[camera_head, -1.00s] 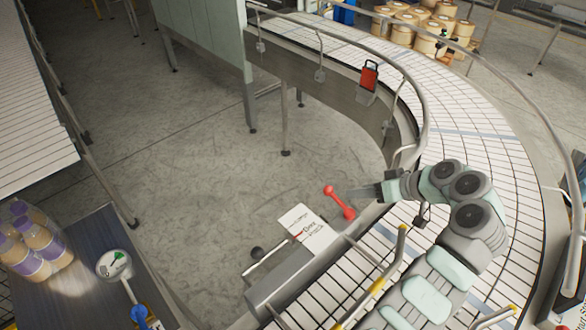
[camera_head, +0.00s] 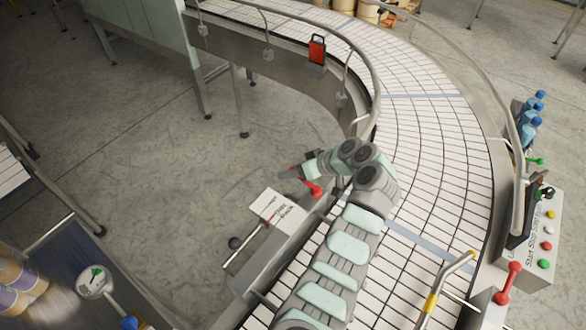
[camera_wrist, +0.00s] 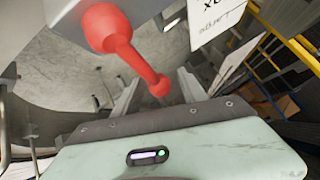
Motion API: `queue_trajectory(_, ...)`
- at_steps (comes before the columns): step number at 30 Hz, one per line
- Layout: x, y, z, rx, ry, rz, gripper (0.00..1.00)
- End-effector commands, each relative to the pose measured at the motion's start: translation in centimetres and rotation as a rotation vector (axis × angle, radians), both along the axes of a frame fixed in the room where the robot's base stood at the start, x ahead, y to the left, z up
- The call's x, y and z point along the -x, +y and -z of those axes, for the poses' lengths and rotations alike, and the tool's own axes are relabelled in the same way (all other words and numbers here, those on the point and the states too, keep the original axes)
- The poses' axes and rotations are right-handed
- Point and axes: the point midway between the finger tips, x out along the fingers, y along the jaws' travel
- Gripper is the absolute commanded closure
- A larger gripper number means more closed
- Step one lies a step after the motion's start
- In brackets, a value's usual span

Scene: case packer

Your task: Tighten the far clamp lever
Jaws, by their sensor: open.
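A red clamp lever (camera_head: 314,188) with rounded ends is at the inner edge of the curved conveyor, partly hidden by my gripper. In the wrist view the red lever (camera_wrist: 128,52) runs from a large near knob down to a smaller end between my fingers. My gripper (camera_wrist: 158,92) is open, with one finger on each side of that smaller end; I cannot tell whether they touch it. In the head view my gripper (camera_head: 290,172) is at the lever. A second red lever (camera_head: 508,283) stands at the conveyor's outer side, lower right.
A white printed sign (camera_head: 277,213) and a black-knobbed rod (camera_head: 236,243) are beside the lever. A guard rail (camera_head: 372,75) follows the conveyor's inner edge. A button box (camera_head: 540,240) and blue-capped bottles (camera_head: 530,120) are at right.

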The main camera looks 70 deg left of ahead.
Motion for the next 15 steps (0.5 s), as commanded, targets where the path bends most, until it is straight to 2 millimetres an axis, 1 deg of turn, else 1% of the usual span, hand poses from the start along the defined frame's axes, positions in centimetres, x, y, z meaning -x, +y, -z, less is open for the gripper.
queue_trajectory(7,-0.01,0.03,0.06,0.000,-0.001,0.001,0.52)
queue_trajectory(15,-0.04,0.01,0.04,0.000,0.000,0.001,0.74)
